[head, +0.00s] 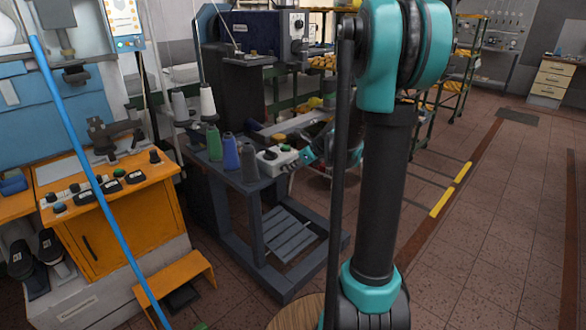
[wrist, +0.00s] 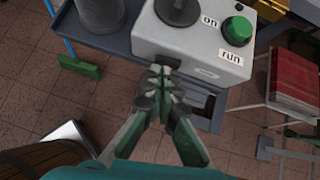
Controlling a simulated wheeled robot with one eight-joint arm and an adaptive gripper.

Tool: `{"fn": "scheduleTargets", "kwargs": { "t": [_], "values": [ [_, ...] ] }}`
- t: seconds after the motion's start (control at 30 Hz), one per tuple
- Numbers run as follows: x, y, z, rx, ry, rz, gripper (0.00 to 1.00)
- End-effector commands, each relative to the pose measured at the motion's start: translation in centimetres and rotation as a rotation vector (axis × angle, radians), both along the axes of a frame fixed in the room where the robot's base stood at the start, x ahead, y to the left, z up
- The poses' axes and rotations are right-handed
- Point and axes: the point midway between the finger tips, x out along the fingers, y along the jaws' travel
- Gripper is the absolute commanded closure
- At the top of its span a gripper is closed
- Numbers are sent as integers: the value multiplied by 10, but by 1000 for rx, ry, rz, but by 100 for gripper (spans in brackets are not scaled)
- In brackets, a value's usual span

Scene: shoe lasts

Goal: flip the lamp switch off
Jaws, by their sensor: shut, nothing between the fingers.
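A light grey control box (head: 270,166) stands at the front corner of the dark sewing-machine table. In the wrist view the box (wrist: 207,60) has a black round knob (wrist: 178,10), a label reading "on" and a green button (wrist: 238,30) above a "run" label. A small dark part (wrist: 168,62) shows on its front side, partly hidden by my fingertips; I cannot tell whether it is the lamp switch. My gripper (wrist: 160,76) is shut and empty, its tips at or very near that part; contact is unclear. In the head view, my gripper (head: 303,155) is just right of the box.
Thread spools, including a green one (head: 214,143) and a blue one (head: 230,151), stand left of the box. A light blue pole (head: 88,170) crosses the left side. An orange cabinet (head: 125,225) stands left. The tiled floor at right is largely free.

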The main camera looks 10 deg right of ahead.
Motion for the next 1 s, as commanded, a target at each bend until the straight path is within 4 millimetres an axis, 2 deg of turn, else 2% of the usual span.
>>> {"fn": "scheduleTargets", "kwargs": {
  "t": [0.23,0.4,0.73,1.0],
  "values": [
    [0,2,0,0,1,-21,100],
    [2,11,0,-2,1,-127,100],
    [6,8,0,0,0,-130,100],
    [14,-2,1,0,-2,-133,100]
  ]
}}
